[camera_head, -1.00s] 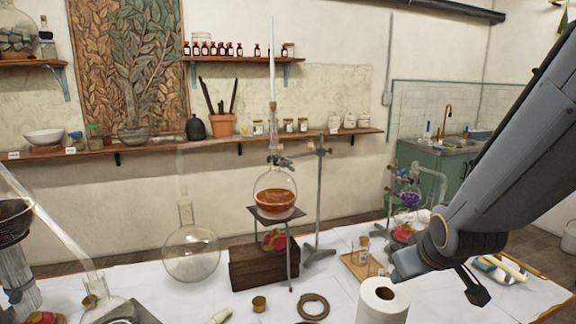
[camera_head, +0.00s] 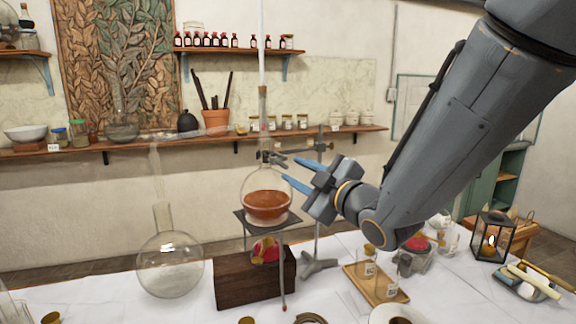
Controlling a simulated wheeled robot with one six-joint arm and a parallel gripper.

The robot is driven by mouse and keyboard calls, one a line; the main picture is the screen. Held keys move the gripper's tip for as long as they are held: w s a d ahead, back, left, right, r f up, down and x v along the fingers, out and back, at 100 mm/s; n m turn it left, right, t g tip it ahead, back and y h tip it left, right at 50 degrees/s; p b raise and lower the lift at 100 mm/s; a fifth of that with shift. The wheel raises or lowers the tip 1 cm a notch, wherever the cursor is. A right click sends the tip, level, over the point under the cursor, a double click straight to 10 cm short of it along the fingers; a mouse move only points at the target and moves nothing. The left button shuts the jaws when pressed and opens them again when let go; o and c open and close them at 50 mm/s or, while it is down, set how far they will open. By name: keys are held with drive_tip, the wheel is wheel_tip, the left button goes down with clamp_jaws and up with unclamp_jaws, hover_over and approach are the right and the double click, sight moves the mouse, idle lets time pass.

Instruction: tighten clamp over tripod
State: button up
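A dark clamp (camera_head: 272,157) grips the neck of a round flask (camera_head: 266,203) that holds orange-brown liquid. The flask rests upright on the tripod (camera_head: 242,218), which stands over a dark wooden block. A metal stand (camera_head: 318,225) rises just right of the flask and carries the clamp. My gripper (camera_head: 286,170) is open, its two blue fingers pointing left, close to the clamp and flask neck in the picture. Nothing shows between the fingers. I cannot tell whether they touch anything.
An empty round flask (camera_head: 170,266) stands to the left of the wooden block (camera_head: 240,283). A wooden tray (camera_head: 359,287) with small jars is below my arm. A lantern (camera_head: 491,238) stands at right. Shelves (camera_head: 200,143) with jars line the wall behind.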

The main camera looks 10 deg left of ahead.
sight(285, 166)
drive_tip(key=shift+p+x, duration=0.6)
drive_tip(key=shift+x, duration=1.85)
clamp_jaws()
